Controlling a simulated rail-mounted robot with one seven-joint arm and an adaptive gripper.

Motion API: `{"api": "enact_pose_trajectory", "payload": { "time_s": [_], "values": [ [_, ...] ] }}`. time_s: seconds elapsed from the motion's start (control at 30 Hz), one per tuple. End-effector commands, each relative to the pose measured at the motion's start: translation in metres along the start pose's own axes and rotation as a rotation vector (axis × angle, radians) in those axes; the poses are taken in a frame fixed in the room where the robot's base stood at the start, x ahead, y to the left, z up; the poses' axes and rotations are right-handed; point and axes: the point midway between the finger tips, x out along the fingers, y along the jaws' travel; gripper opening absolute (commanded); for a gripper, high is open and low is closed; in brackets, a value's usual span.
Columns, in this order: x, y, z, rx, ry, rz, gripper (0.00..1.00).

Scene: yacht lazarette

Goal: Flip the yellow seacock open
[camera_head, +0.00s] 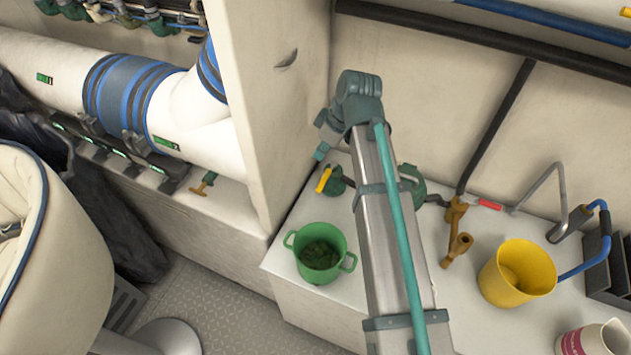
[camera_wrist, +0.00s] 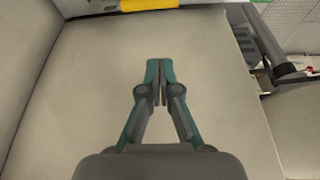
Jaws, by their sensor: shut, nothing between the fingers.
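The yellow seacock has a yellow lever (camera_head: 324,180) on a dark green valve body (camera_head: 338,183). It stands at the back left of the white ledge, and the lever slants toward lower left in the head view. My gripper (camera_head: 320,153) hangs just above and behind the lever, apart from it as far as I can see. In the wrist view my gripper (camera_wrist: 160,68) is shut and empty, pointing at a bare pale surface. A yellow bar, seemingly the lever (camera_wrist: 150,4), is cut off at that view's top edge. My arm hides part of the ledge right of the valve.
A green two-handled pot (camera_head: 320,253) stands in front of the seacock. A brass fitting (camera_head: 457,230), a red-handled lever (camera_head: 490,204) and a yellow bucket (camera_head: 517,272) are on the right. A pale upright panel (camera_head: 278,110) rises close left of my gripper.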

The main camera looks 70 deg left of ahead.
Motion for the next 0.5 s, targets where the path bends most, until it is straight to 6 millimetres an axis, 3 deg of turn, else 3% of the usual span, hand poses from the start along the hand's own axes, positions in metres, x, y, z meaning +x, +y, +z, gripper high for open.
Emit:
{"api": "enact_pose_trajectory", "payload": {
  "time_s": [0.13, 0.5],
  "values": [
    [0.0072, -0.0063, -0.0146, -0.037, 0.005, -0.004, 0.0],
    [0.0075, -0.0072, -0.0159, -0.04, 0.005, -0.005, 0.0]
  ]
}}
